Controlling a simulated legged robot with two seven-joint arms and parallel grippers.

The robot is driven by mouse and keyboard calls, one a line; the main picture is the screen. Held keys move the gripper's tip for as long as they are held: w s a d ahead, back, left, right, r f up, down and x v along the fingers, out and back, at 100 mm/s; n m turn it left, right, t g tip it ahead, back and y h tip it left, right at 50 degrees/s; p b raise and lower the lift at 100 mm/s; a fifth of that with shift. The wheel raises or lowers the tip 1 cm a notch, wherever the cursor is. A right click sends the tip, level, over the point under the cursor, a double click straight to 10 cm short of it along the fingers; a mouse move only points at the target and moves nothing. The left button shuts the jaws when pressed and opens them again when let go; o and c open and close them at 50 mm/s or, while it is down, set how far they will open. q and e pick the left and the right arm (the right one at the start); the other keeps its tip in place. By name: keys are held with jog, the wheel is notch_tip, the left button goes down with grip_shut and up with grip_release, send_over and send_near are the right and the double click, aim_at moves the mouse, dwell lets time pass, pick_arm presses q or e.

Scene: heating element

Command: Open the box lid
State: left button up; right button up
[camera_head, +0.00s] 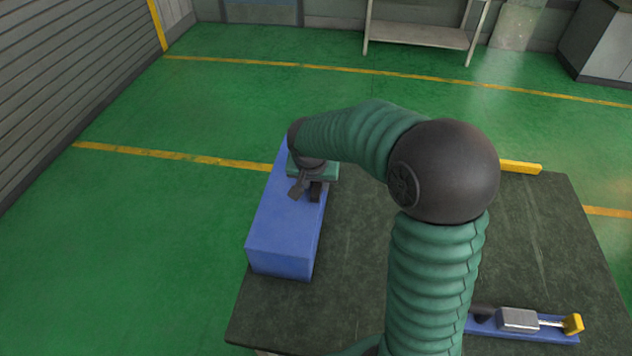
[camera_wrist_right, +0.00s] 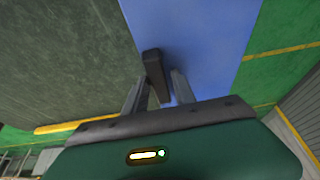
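A long blue box (camera_head: 284,242) stands along the left side of the dark table, its top closed as far as I can see. My right gripper (camera_head: 308,190) is over the box's top, toward its far end. In the right wrist view, the box's blue surface (camera_wrist_right: 205,40) lies beyond the gripper (camera_wrist_right: 158,92). A dark bar, which looks like a handle (camera_wrist_right: 153,64), shows between the two grey fingers. The fingers stand apart on either side of it; I cannot tell whether they touch it. My left gripper is not in view.
The dark table top (camera_head: 540,240) is mostly bare to the right. A blue base with a metal block (camera_head: 518,320) and a yellow end lies near its front right. A yellow bar (camera_head: 520,167) is at the far edge. My right arm hides the table's middle.

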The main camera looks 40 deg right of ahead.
jog(key=shift+d, duration=0.1)
grip_shut()
dwell(1.0)
